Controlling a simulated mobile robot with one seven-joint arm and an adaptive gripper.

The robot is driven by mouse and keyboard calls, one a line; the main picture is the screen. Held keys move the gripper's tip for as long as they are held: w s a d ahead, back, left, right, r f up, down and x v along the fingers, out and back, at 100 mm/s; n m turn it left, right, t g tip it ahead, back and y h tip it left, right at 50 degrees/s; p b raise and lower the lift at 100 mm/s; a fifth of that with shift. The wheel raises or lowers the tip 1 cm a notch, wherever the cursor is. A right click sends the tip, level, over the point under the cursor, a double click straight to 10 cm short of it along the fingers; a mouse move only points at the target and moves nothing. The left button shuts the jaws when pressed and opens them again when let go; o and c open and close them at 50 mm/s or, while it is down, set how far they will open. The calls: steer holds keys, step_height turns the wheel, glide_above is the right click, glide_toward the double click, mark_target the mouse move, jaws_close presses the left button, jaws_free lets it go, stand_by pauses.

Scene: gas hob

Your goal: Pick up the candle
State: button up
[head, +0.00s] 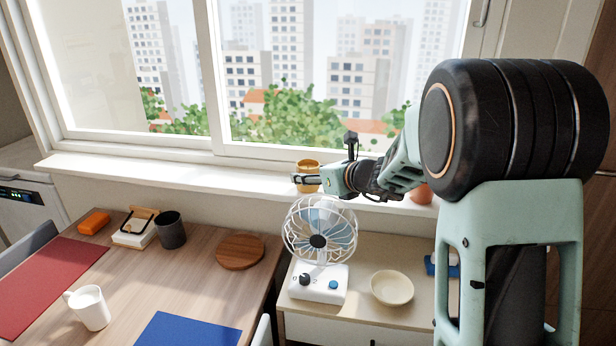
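An amber jar, which looks like the candle (308,166), stands upright on the white windowsill in the middle of the head view. My gripper (305,180) reaches in from the right, with its fingers pointing left. The fingers cross in front of the jar's middle and hide part of it. The jar's rim shows above them and a little of its lower body shows below. I cannot tell whether the fingers touch the jar, or how far apart they are.
A white fan (318,242) stands just below the sill on a low cabinet, close under my gripper. A cream bowl (391,288) is beside it. An orange-brown pot (421,194) is on the sill behind my arm. The sill (180,170) left of the jar is clear.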

steer(key=c, duration=0.8)
steer(key=shift+c, duration=0.6)
steer(key=shift+r, duration=0.15)
